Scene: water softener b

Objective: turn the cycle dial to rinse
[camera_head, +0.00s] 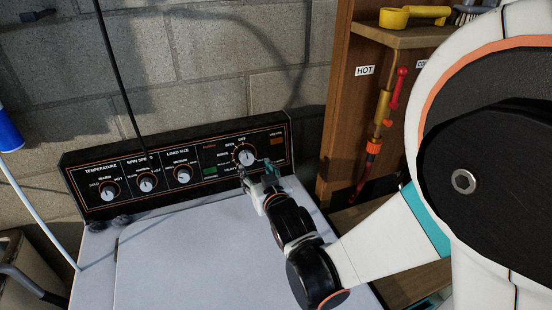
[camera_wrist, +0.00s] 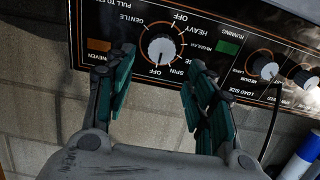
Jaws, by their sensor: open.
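The cycle dial (camera_head: 246,154) is a round pale knob at the right of the washer's black control panel. In the wrist view the dial (camera_wrist: 161,50) shows upside down, ringed by labels such as OFF, SPIN, HEAVY and GENTLE. The rinse label (camera_head: 222,154) is small at the dial's left in the head view; I cannot make it out in the wrist view. I cannot tell for sure where the dial points. My gripper (camera_head: 256,169) is open just in front of the dial. Its teal-padded fingers (camera_wrist: 160,62) lie either side of the dial, with no contact visible.
Load size (camera_head: 183,174), spin speed (camera_head: 147,183) and temperature (camera_head: 109,190) knobs line the panel to the left. A green running light (camera_wrist: 228,47) is beside the dial. A wooden shelf unit (camera_head: 340,110) stands close at right.

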